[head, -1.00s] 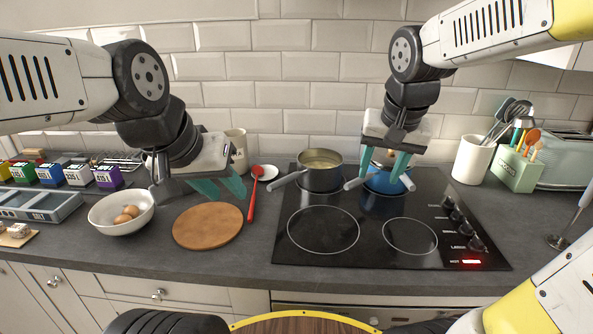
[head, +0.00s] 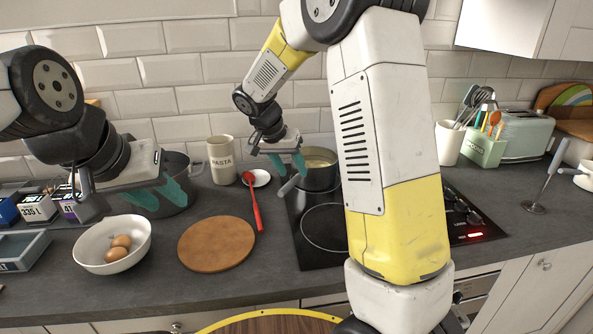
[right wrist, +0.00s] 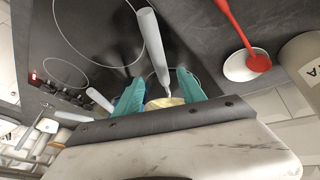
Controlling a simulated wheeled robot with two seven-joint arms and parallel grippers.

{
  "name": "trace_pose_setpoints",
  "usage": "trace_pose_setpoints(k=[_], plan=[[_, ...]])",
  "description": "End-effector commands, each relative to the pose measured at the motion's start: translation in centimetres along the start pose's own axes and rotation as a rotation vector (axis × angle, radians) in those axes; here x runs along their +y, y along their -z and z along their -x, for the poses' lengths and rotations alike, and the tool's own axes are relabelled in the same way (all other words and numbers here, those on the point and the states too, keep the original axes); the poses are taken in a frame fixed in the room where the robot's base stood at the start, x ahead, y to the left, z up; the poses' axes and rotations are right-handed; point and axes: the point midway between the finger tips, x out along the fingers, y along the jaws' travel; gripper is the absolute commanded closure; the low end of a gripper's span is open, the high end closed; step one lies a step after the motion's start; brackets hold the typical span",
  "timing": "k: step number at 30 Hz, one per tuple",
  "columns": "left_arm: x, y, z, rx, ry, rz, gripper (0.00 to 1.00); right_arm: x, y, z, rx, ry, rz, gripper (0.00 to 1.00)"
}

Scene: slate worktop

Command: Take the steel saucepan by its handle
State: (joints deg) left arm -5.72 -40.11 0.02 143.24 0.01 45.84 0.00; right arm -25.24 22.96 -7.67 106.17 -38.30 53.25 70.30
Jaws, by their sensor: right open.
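The steel saucepan (head: 322,176) stands on the back left of the hob, with something yellowish inside. Its grey handle (head: 289,185) points toward the front left. My right gripper (head: 288,165) is open just above the handle, near the pan's rim. In the right wrist view the handle (right wrist: 152,45) runs between the two teal fingers, with a gap on each side. The pan body is mostly hidden there by the gripper. My left gripper (head: 160,199) is open and empty above the worktop at the left.
My right arm hides much of the hob (head: 312,242) and the blue pan's place. A dark pot (head: 178,170) stands behind my left gripper. A red spoon (head: 254,205), a round board (head: 216,243), an egg bowl (head: 90,255) and a pasta jar (head: 221,160) are left of the hob.

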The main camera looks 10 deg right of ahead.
Motion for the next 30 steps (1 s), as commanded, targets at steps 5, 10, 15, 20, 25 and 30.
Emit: trace_pose_setpoints(k=[5,10,15,20,25,30], plan=[[0.0,0.0,0.0,0.000,0.000,0.000,0.64,-0.2,-0.1,-2.5,-0.003,-0.003,0.002,0.53],[0.0,0.0,0.0,0.000,0.000,0.000,0.64,-0.4,0.0,-4.8,-0.003,-0.002,0.001,0.53],[0.0,0.0,0.0,0.000,0.000,0.000,0.64,-0.4,0.0,-5.5,-0.001,0.001,0.002,0.53],[0.0,0.0,0.0,0.000,0.000,0.000,0.64,-0.4,0.0,-5.5,-0.001,0.001,0.002,0.53],[0.0,0.0,0.0,0.000,0.000,0.000,0.64,-0.4,0.0,-5.4,-0.001,0.001,0.002,0.86],[0.0,0.0,0.0,0.000,0.000,0.000,0.64,-0.4,0.0,-5.4,-0.001,0.001,0.002,1.00]])
